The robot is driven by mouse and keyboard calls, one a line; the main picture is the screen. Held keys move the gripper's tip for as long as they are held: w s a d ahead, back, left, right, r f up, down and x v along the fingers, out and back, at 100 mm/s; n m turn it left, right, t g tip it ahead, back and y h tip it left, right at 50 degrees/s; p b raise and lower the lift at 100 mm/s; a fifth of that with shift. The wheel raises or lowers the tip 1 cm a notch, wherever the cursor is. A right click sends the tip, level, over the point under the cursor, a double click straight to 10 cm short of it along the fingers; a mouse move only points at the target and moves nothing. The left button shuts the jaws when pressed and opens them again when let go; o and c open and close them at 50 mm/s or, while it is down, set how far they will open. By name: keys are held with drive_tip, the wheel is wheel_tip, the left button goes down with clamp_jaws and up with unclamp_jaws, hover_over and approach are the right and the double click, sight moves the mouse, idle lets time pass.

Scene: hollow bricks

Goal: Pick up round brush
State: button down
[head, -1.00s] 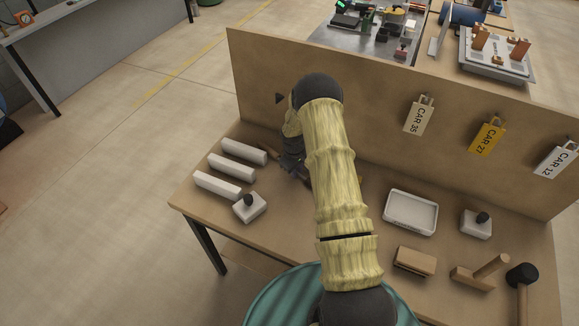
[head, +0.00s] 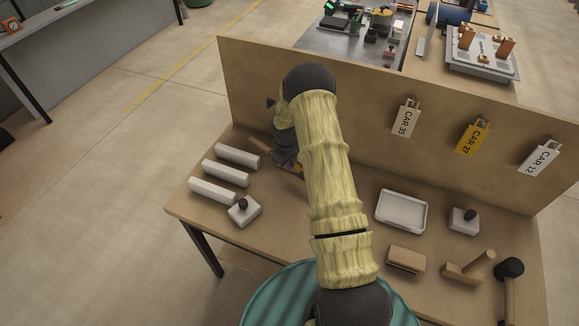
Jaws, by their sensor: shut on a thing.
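My gripper (head: 287,165) is at the back left of the workbench, low near the upright board, partly hidden behind my own arm. It is shut on the round brush (head: 260,146). A brown wooden stick-like part of the brush sticks out to the left of the jaws. The rest of the brush is hidden by the gripper and arm, so its bristles cannot be made out. I cannot tell whether the brush is clear of the bench top.
Several white bars (head: 226,173) lie left of the gripper, with a black-knobbed white block (head: 244,211) in front. A white tray (head: 401,211), a wooden block (head: 406,259) and a black-headed mallet (head: 508,268) lie to the right. The upright board (head: 370,110) closes off the back.

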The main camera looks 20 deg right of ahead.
wheel_tip(320, 180, up, 4)
drive_tip(key=shift+r+p, duration=0.2)
drive_tip(key=shift+p, duration=0.6)
drive_tip(key=s+a+f+m, duration=0.1)
drive_tip(key=s+a+m, duration=0.4)
drive_tip(key=s+a, duration=0.6)
drive_tip(key=shift+s+a+f+g+b, duration=0.3)
drive_tip(key=shift+a+b, duration=0.1)
drive_tip(key=shift+a, duration=0.25)
drive_tip(key=shift+a, duration=0.1)
